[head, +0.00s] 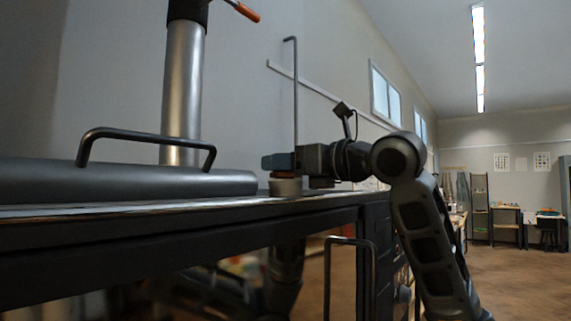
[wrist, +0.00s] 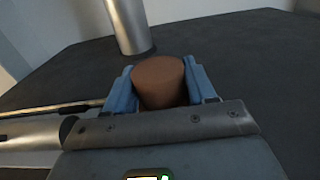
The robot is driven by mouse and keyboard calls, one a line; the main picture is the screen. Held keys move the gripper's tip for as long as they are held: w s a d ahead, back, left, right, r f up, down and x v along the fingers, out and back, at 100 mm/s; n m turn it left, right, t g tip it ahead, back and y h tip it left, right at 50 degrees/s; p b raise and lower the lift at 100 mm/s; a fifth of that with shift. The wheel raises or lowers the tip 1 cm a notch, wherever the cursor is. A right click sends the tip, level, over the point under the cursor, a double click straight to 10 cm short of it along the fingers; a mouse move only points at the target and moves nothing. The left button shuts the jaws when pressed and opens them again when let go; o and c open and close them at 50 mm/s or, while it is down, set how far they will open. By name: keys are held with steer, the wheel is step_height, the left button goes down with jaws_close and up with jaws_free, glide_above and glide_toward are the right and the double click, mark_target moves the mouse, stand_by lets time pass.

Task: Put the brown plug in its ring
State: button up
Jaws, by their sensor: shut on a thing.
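The brown plug (wrist: 158,84) is a tapered, stopper-like piece held between the blue fingers of my gripper (head: 279,161). In the head view a thin reddish-brown strip of the plug (head: 284,174) shows below the fingers. Directly under it a short pale grey round piece, which looks like the ring (head: 285,187), stands on the dark bench top near its right end. The plug's lower edge is at or just above the ring's top; I cannot tell whether it has entered. The ring is hidden in the wrist view.
A grey metal cylinder with a black handle (head: 148,132) lies on the bench left of my gripper. A silver column (head: 183,90) rises behind it. A thin bent rod (head: 295,95) stands just behind my gripper. The bench top (wrist: 240,55) beyond the plug is mostly bare.

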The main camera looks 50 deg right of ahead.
steer(key=shift+f+b, duration=0.3)
steer(key=shift+b, duration=0.05)
steer(key=o, duration=1.1)
steer(key=shift+r, duration=0.2)
steer(key=shift+r+p, duration=0.2)
steer(key=shift+p, duration=0.3)
steer(key=s+b, duration=0.3)
steer(key=s, duration=0.9)
steer(key=shift+d, duration=0.15)
steer(key=shift+f, duration=0.1)
